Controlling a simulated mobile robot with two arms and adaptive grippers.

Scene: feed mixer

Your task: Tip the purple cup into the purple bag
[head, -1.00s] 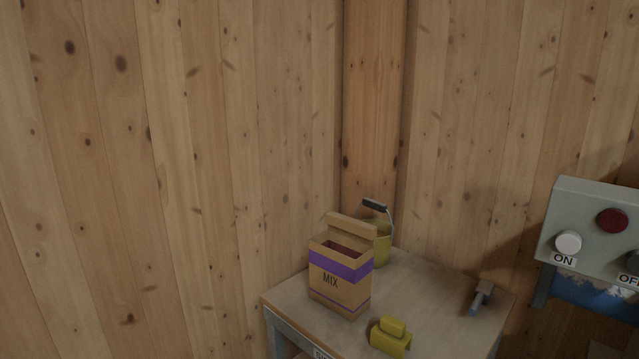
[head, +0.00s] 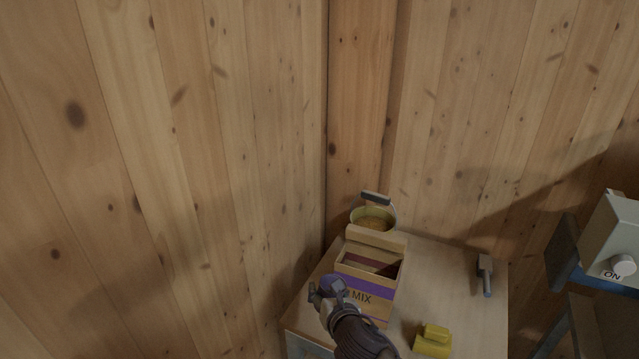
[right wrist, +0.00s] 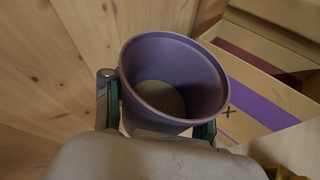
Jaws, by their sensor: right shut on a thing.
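The purple bag is a tan open-topped bag (head: 382,297) with a purple band and the word MIX, upright on the small table. In the right wrist view the bag (right wrist: 268,117) is on the right, its dark opening partly in view. My right gripper (head: 326,294) is shut on the purple cup (head: 334,285), just left of the bag's front. In the right wrist view the cup (right wrist: 172,68) sits between the fingers, its rim facing the camera, with a dull grey-green patch at its bottom. I cannot tell whether that is feed. My left gripper is not in view.
The table (head: 463,290) stands in a wooden wall corner. A yellow-green bucket (head: 374,218) is behind the bag. A yellow object (head: 433,341) lies at the front and a grey-handled tool (head: 486,275) at the right. A control box (head: 612,240) is far right.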

